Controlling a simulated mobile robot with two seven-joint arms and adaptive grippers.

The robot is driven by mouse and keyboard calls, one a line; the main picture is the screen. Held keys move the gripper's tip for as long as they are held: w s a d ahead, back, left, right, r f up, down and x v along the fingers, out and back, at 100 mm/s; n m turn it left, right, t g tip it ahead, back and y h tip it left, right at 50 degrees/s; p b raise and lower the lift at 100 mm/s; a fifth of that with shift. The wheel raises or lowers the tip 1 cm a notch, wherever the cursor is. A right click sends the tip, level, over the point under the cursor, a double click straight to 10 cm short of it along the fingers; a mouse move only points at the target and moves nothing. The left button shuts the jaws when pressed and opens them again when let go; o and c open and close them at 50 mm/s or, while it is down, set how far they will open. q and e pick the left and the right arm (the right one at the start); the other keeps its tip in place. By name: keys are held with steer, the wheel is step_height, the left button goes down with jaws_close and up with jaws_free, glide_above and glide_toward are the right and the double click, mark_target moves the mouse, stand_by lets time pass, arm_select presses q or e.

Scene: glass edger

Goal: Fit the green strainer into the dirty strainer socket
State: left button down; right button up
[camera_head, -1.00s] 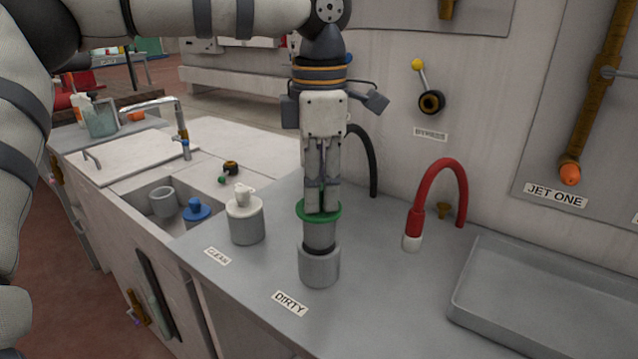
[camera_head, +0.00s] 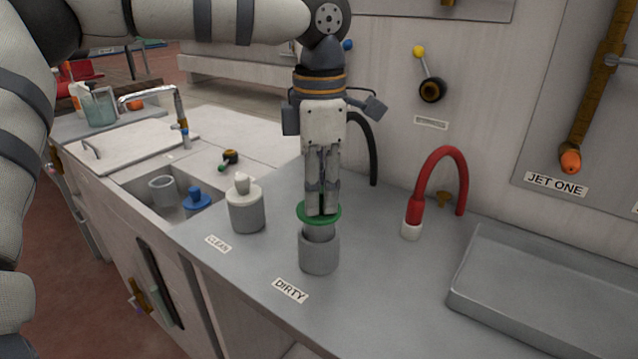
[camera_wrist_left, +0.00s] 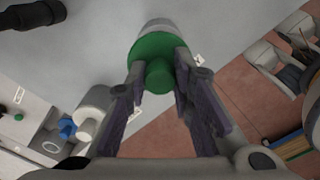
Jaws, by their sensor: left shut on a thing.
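The green strainer (camera_head: 319,213) has a green flanged top and a grey body. My left gripper (camera_head: 322,207) is shut on its green knob, pointing straight down. The strainer's lower part is inside the mouth of the grey dirty strainer socket (camera_head: 319,254), with a short length of grey body showing between flange and socket rim. The socket stands behind the DIRTY label (camera_head: 290,290). In the left wrist view the green top (camera_wrist_left: 158,65) lies between the fingers, and the grey socket (camera_wrist_left: 160,26) shows beyond it. My right gripper is not in view.
A white-topped strainer sits in the clean socket (camera_head: 246,211) to the left. A blue-topped strainer (camera_head: 196,200) and a grey cup are in the sink basin. A red hose (camera_head: 440,165) and a grey tray (camera_head: 560,298) are on the right. Counter between is clear.

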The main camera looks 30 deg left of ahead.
arm_select(q)
steer(key=shift+f, duration=1.8)
steer(key=c, duration=1.3)
jaws_free()
step_height(320, 180, up, 12)
